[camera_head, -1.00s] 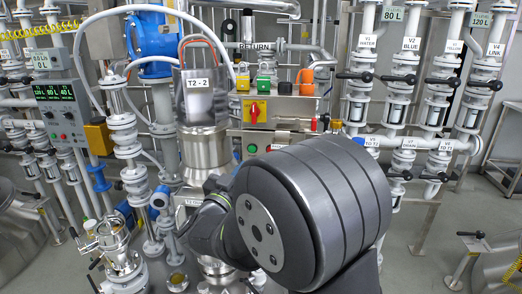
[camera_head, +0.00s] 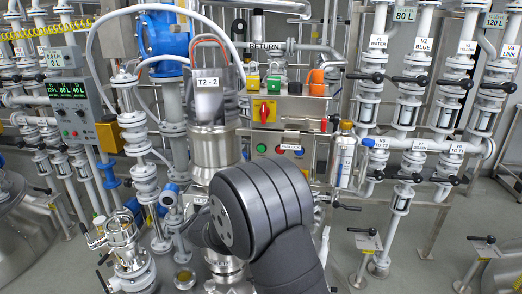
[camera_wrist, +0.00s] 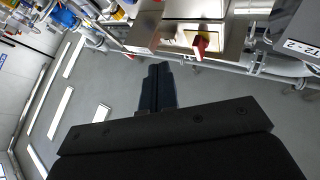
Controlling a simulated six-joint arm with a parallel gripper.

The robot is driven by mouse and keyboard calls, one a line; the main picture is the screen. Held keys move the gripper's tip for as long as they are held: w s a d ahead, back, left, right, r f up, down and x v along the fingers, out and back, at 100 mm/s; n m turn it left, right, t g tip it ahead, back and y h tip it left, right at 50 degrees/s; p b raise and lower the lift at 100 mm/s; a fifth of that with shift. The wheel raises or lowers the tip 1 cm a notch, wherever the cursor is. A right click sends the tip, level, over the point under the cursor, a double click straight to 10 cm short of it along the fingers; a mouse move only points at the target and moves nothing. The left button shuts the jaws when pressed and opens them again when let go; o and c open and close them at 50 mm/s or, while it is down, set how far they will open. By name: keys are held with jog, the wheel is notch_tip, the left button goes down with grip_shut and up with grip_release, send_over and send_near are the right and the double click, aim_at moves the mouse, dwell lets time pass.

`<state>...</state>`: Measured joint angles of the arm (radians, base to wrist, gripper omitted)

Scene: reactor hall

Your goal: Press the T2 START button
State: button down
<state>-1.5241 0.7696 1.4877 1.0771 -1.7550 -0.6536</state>
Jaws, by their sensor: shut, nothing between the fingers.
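In the head view a steel control box (camera_head: 287,108) stands right of the vessel marked T2 - 2 (camera_head: 208,88). Below its red-and-yellow switch (camera_head: 264,111) is a row with a green button (camera_head: 261,148) and a red button (camera_head: 280,150). Their labels are too small to read, so I cannot tell which is T2 START. My gripper's fingers are hidden in the head view behind my dark arm. In the wrist view my gripper (camera_wrist: 158,72) is shut and empty, apart from the box; the red-and-yellow switch (camera_wrist: 201,44) shows beyond its tips.
A display panel (camera_head: 68,105) with small buttons stands at the left. Valved pipes (camera_head: 411,75) stand at the right, a silver fitting (camera_head: 122,235) at lower left. Grey floor shows at lower right.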

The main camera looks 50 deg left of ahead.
aim_at(261, 149)
jog(key=w+a, duration=0.6)
dwell(0.3)
jog(key=shift+w+a, duration=0.1)
dwell(1.9)
jog(key=shift+w+a, duration=0.2)
jog(key=shift+w, duration=0.05)
